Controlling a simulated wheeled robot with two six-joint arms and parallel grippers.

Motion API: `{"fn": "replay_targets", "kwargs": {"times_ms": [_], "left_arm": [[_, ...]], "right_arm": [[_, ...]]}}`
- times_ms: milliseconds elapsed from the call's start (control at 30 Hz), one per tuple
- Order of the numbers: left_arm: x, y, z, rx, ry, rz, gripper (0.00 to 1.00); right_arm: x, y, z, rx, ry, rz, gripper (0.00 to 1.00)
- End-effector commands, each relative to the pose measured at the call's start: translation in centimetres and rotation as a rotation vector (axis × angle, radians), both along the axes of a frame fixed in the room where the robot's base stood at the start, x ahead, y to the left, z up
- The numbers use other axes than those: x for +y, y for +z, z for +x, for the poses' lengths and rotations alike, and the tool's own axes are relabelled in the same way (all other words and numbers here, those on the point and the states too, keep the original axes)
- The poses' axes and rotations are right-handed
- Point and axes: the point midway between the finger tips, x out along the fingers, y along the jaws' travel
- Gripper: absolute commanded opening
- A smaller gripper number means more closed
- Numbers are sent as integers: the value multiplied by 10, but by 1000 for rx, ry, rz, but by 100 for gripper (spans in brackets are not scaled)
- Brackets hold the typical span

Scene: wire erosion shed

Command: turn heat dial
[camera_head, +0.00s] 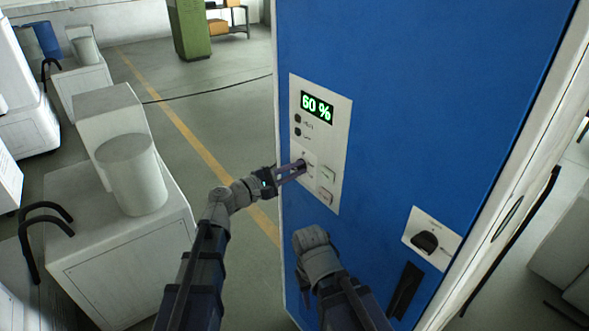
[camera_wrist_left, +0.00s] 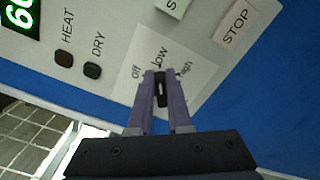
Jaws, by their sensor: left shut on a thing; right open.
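The heat dial (camera_wrist_left: 160,88) is a small dark knob on a pale plate marked off, low and high. In the left wrist view it lies between the purple fingertips of my left gripper (camera_wrist_left: 160,82), which is shut on it. The knob seems to point towards low. In the head view my left gripper (camera_head: 291,173) reaches the panel (camera_head: 335,130) from the left and hides most of the dial.
HEAT (camera_wrist_left: 63,57) and DRY (camera_wrist_left: 92,70) lamps look dark. A STOP button (camera_wrist_left: 237,22) sits beside the dial plate. A black rotary switch (camera_head: 426,242) is lower right on the blue cabinet (camera_head: 420,110). White machines (camera_head: 120,240) stand left; floor between is clear.

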Motion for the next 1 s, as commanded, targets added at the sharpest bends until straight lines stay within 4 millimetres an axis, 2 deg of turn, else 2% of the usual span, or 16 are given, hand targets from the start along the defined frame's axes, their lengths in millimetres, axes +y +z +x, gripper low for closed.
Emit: {"fn": "replay_targets", "kwargs": {"times_ms": [1000], "left_arm": [[-1,-18,0,-735,1,535,0]], "right_arm": [[0,-18,0,0,0,0,50]]}}
